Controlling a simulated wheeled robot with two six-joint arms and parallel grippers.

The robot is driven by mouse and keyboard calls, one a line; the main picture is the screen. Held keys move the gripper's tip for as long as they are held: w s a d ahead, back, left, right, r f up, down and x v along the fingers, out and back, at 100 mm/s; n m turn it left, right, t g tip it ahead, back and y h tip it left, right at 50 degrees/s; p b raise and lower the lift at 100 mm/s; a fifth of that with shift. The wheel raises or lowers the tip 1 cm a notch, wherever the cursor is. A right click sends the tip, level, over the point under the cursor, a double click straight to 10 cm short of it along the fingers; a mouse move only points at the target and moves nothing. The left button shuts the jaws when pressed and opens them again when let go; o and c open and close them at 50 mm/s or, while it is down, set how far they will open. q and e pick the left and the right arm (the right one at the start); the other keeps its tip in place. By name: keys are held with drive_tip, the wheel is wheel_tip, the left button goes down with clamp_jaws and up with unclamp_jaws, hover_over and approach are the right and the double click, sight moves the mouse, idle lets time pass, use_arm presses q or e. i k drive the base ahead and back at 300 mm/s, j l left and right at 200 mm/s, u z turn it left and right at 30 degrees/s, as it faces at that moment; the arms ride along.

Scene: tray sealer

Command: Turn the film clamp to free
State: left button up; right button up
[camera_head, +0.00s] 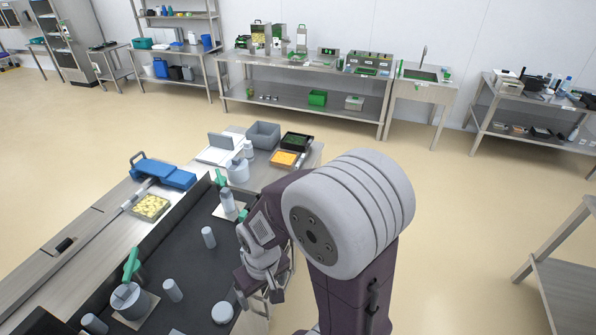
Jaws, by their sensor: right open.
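The machine's dark top (180,255) lies in the lower left of the head view. A green lever (131,264) stands up by a grey cylinder (130,299) at its near left. A second green lever (220,178) stands at its far end, near a white upright cylinder (227,201). I cannot tell which green part is the film clamp. My right gripper (269,294) is open and points down by the machine's right edge, apart from both green levers. My arm hides part of that edge. My left gripper is not in view.
Several grey posts, one of them (209,237), stand on the dark top. A grey bin (263,135) and an orange-filled tray (284,159) stand beyond. Open floor lies behind.

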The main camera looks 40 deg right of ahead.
sight(221, 180)
drive_tip(key=z, duration=0.7)
drive_tip(key=i+l+u, duration=0.1)
drive_tip(key=l+u, duration=0.2)
drive_tip(key=l, duration=0.2)
drive_tip(key=l+u, duration=0.25)
drive_tip(key=l, duration=0.3)
drive_tip(key=i+l+u, duration=0.3)
drive_tip(key=l, duration=0.15)
drive_tip(key=l+u, duration=0.3)
drive_tip(key=l, duration=0.15)
drive_tip(key=i+l+u, duration=0.15)
drive_tip(key=l+u, duration=0.15)
drive_tip(key=l, duration=0.25)
drive_tip(key=l+u, duration=0.3)
drive_tip(key=l, duration=0.25)
drive_tip(key=i+l+u, duration=0.45)
drive_tip(key=k+j, duration=0.05)
